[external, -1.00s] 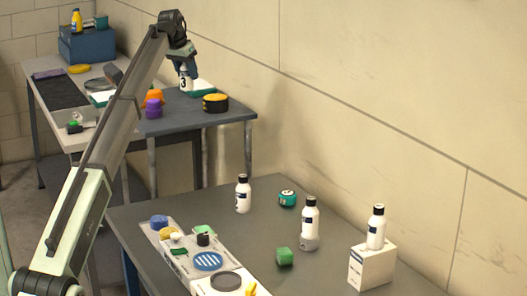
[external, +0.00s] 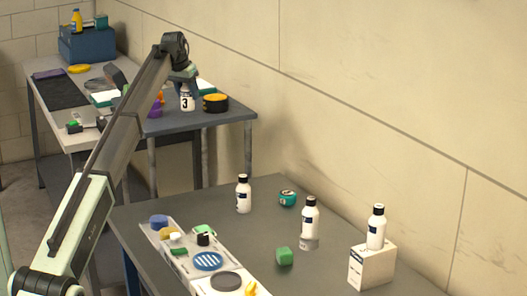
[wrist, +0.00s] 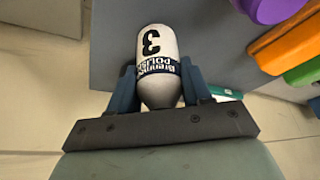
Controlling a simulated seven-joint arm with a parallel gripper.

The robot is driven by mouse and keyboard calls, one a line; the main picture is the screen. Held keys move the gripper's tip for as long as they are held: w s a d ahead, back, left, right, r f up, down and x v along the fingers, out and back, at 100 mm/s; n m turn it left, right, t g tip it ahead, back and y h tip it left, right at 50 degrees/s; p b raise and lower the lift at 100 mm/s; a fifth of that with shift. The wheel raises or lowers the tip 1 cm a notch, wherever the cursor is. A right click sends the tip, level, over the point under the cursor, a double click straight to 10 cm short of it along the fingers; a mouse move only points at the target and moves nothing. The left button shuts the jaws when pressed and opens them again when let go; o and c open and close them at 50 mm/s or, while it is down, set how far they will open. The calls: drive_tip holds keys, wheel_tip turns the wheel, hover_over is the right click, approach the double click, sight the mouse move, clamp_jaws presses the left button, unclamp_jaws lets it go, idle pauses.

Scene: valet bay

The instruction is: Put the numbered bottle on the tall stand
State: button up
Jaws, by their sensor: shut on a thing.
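The numbered bottle (external: 187,99) is white with a black 3 and hangs roughly upright in my gripper (external: 186,80) at the far table. In the wrist view the bottle (wrist: 160,48) sits between the two blue fingers of my gripper (wrist: 158,72), which are shut on its narrower end. I cannot tell whether its base touches the table. On the near table, a white box (external: 371,268) and a low grey block (external: 309,243) each carry a white bottle with a black cap. A blue box (external: 87,46) stands on the far bench. I cannot tell which is the tall stand.
The far grey table (external: 226,117) holds a black and yellow round thing (external: 215,103) and a purple thing (external: 154,108). A wall runs along the right.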

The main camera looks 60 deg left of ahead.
drive_tip(key=shift+f, duration=1.1)
drive_tip(key=o, duration=1.2)
drive_tip(key=shift+f, duration=0.1)
drive_tip(key=shift+c, duration=0.2)
drive_tip(key=v, duration=1.2)
